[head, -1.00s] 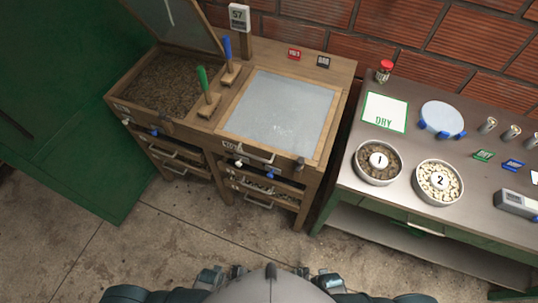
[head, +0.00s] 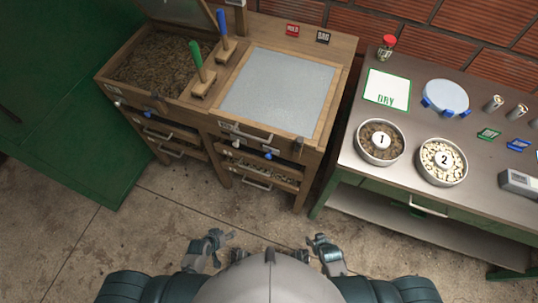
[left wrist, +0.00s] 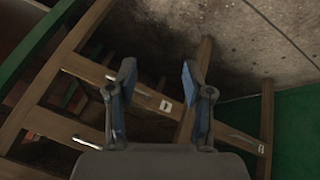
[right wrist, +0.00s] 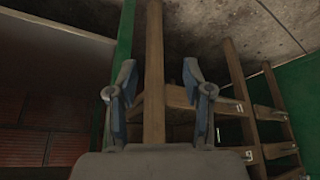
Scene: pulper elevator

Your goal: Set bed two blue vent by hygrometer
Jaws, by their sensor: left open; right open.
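A wooden two-bed cabinet (head: 215,112) stands ahead. Its left bed (head: 165,62) is open and holds brown matter; its right bed is covered by a pale panel (head: 280,92). A small blue knob (head: 268,155) sits on the front below the right bed, beside a white knob (head: 236,143). Another blue knob (head: 148,114) is below the left bed. The front labels are too small to read. Only the lower edge of the hygrometer (head: 236,2) shows, its reading out of view. My left gripper (head: 228,237) and right gripper (head: 318,238) are open and empty, short of the cabinet.
A blue-handled tool (head: 222,22) and green-handled tool (head: 196,57) stand between the beds. A metal table (head: 350,165) at right carries bowls one (head: 380,140) and two (head: 442,162). A green panel (head: 60,120) is at left. Bare floor (head: 175,200) lies before the cabinet.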

